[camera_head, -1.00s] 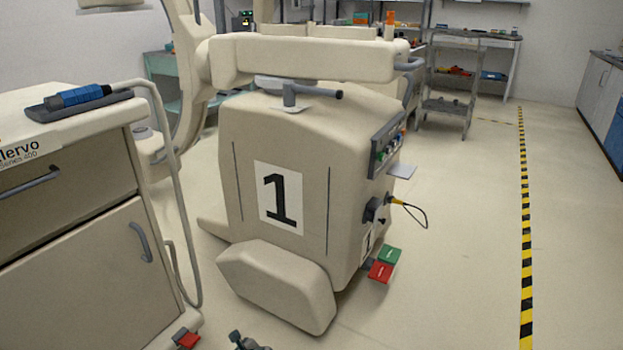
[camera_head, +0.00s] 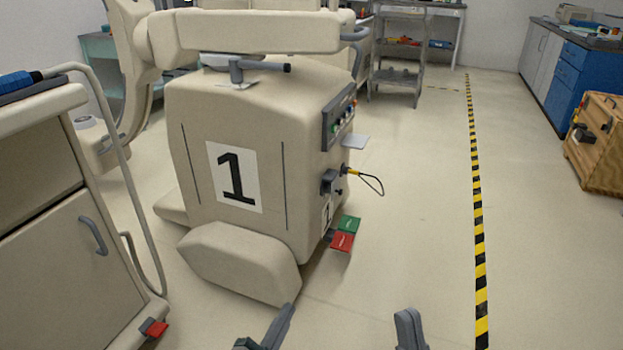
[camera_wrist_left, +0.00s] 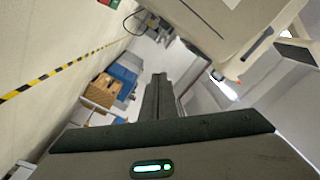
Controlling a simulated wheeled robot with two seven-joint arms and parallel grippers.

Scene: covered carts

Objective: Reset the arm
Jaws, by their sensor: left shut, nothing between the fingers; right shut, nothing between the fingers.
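My left gripper (camera_head: 272,330) shows at the bottom of the head view, in front of the cart marked 1 (camera_head: 200,140). In the left wrist view its two fingers (camera_wrist_left: 158,95) lie together, shut with nothing between them. My right gripper (camera_head: 409,328) is at the bottom, further right, over open floor. It is shut and empty. Only the ends of both grippers show; the arms are out of frame.
A red and a green pedal (camera_head: 345,225) stick out low beside cart 1. A yellow-black floor stripe (camera_head: 477,220) runs at the right. A wooden crate (camera_head: 597,140) stands at the far right. Floor between is clear.

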